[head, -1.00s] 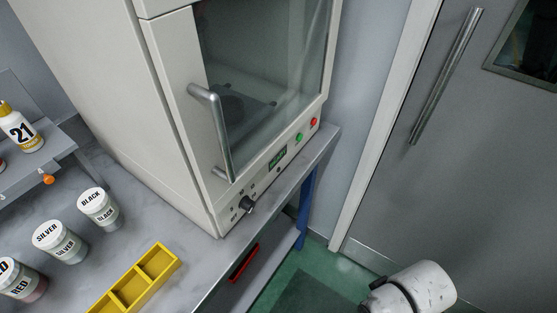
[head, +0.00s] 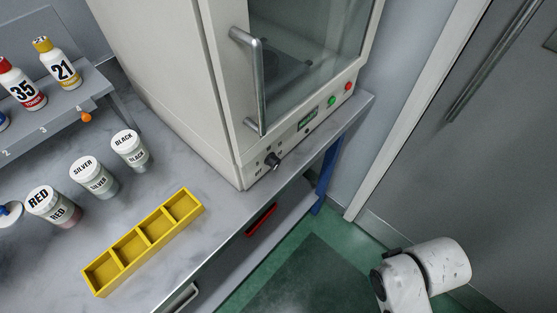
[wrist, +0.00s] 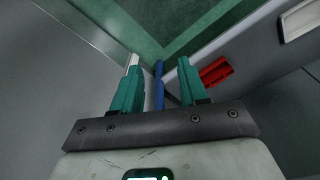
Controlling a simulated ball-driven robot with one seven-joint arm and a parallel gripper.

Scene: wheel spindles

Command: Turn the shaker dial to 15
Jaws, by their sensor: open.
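The shaker (head: 222,120) is a tall beige cabinet with a glass door and a vertical metal handle, standing on the grey bench. Its dial (head: 272,160) is a small dark knob at the left end of the lower front panel. The dial's scale marks are too small to read. My gripper (wrist: 158,85) shows in the wrist view with two teal fingers apart and nothing between them. It faces the green floor and a blue bench leg. The head view shows only a white part of my arm at lower right, well away from the dial; the gripper is not visible there.
A green display (head: 307,117), a green button (head: 332,101) and a red button (head: 348,87) share the panel. A yellow divided tray (head: 143,242) and labelled jars (head: 95,178) stand on the bench. A red object (head: 261,219) sits below the bench top. A grey door is at right.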

